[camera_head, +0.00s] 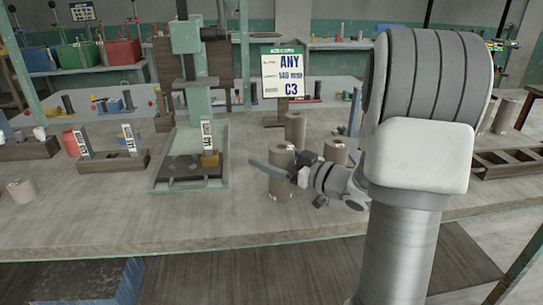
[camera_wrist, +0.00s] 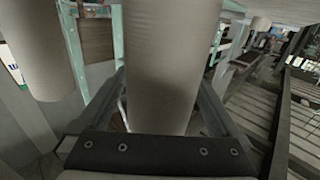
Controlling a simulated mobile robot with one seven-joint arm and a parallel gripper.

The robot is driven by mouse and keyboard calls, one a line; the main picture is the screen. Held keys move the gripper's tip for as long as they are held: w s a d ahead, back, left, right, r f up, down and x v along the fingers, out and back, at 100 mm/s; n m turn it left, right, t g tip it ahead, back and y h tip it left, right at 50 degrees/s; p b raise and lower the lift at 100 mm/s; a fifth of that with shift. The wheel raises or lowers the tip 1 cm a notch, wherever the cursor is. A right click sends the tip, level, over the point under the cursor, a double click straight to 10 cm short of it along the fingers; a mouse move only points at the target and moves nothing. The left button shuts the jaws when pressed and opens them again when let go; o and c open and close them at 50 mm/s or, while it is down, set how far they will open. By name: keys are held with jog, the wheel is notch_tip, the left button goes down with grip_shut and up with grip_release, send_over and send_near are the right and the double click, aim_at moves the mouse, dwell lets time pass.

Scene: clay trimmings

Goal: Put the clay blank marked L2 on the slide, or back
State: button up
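My gripper (camera_head: 282,174) is low over the table, its fingers on either side of a grey-brown clay cylinder (camera_head: 280,184) that stands upright. In the wrist view the cylinder (camera_wrist: 160,70) fills the space between the fingers. Their far ends meet its outline, but whether they press on it I cannot tell. A small pale mark shows on its side; no L2 is readable. Two similar cylinders stand close by, one behind (camera_head: 295,128) and one to the right (camera_head: 335,150).
A sign (camera_head: 283,75) reads ANY, 140 mm, C3. A slotted wooden rack (camera_head: 506,160) is at right. The table front is clear.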

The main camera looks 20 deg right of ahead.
jog(key=shift+s+d+r, duration=0.1)
jog(key=shift+s+r, duration=0.05)
jog(key=shift+r, duration=0.15)
jog(key=p+v, duration=0.2)
jog(key=v, duration=0.9)
jog(key=shift+s+p, duration=0.35)
jog(key=shift+d, duration=0.1)
